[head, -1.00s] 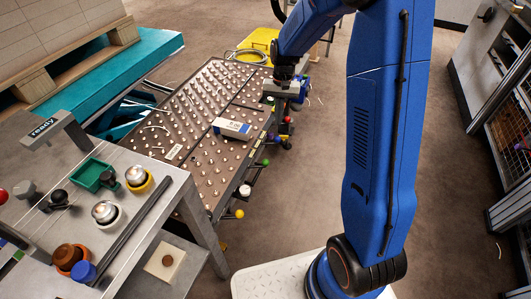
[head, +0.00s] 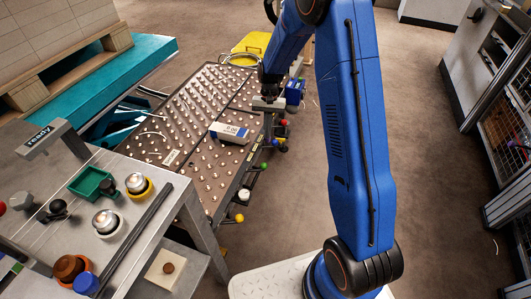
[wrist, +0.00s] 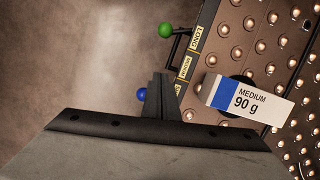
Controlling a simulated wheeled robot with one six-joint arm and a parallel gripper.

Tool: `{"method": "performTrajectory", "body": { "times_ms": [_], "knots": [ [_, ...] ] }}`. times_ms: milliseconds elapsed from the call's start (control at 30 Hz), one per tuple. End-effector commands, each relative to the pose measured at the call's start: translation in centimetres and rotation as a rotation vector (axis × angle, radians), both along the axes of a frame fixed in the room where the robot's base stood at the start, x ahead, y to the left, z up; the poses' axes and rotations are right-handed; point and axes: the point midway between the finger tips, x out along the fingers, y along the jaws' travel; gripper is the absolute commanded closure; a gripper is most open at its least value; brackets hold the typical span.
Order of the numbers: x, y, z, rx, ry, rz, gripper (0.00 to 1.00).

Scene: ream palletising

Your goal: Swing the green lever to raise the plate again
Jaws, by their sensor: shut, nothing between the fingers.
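The green lever ends in a green ball knob (head: 264,166) on the right side of the ball-studded table. In the wrist view its knob (wrist: 166,30) stands on a dark bent rod at upper middle, beyond my fingers and not touched. My gripper (head: 268,105) is over the table's far right edge, farther along than the knob. In the wrist view my gripper's fingers (wrist: 160,82) are together with nothing between them. A white and blue ream marked "MEDIUM 90 g" (head: 229,132) lies on the studded table; it also shows in the wrist view (wrist: 248,103). I cannot tell which part is the plate.
Other knobs line that side: red (head: 284,122), yellow (head: 239,218) and, in the wrist view, blue (wrist: 142,95), close by my fingers. A grey bench (head: 150,215) with cups and a sign is at left. Open floor (head: 430,190) lies right.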

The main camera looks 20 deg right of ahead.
Motion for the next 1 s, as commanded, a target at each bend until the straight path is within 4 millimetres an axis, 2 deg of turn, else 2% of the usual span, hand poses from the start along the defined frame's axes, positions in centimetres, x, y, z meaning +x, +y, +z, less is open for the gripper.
{"method": "performTrajectory", "body": {
  "times_ms": [167, 700, 1000],
  "knots": [
    [-0.4, 0.2, -1.4, 0.000, 0.002, 0.000, 1.00],
    [-2.3, 1.1, -9.7, 0.000, 0.002, 0.000, 1.00],
    [-5.2, 2.4, -8.9, 0.000, -0.001, 0.001, 1.00]
  ]
}}
